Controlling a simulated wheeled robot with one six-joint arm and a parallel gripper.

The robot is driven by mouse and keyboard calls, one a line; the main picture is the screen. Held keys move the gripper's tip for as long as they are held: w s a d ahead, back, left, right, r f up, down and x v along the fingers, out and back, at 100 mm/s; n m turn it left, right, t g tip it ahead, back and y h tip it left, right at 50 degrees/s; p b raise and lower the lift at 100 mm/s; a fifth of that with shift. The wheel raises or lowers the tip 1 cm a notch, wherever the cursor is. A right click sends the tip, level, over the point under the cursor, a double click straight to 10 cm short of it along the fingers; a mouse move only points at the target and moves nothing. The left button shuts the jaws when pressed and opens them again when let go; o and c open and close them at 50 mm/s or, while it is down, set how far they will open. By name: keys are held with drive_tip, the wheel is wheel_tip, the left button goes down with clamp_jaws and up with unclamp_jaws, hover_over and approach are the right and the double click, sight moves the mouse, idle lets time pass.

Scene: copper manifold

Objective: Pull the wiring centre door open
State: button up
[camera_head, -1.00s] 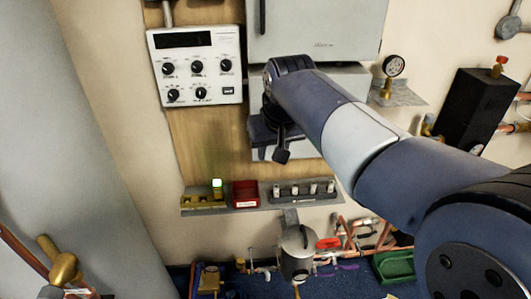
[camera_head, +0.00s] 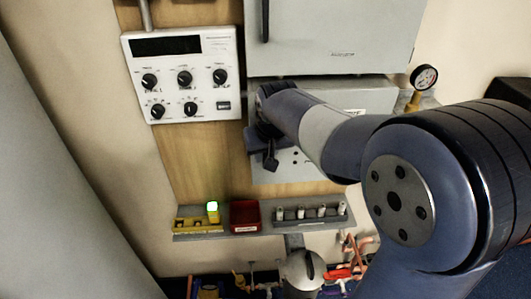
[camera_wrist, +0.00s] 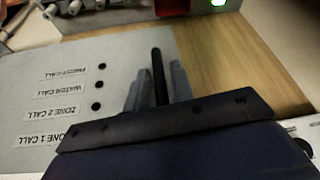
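The wiring centre door (camera_head: 300,170) is the grey front with several black dots, under a larger grey cabinet. In the wrist view its face (camera_wrist: 60,110) carries upside-down labels such as "ZONE 1 CALL" and "WATER CALL". The door looks shut. A black bar handle (camera_wrist: 157,70) stands near its edge, beside the bare wood. My gripper (camera_wrist: 157,85) has one finger on each side of this bar, with narrow gaps showing, so it looks open around it. In the head view my gripper (camera_head: 270,160) is at the door's left part; my arm hides much of the door.
The larger cabinet (camera_head: 335,35), with its own black handle (camera_head: 265,20), is close above. A white control box (camera_head: 183,73) is to the left. Below, a shelf (camera_head: 262,229) holds a red bin (camera_head: 245,215) and small parts. A pressure gauge (camera_head: 424,77) stands to the right.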

clamp_jaws()
idle(0.3)
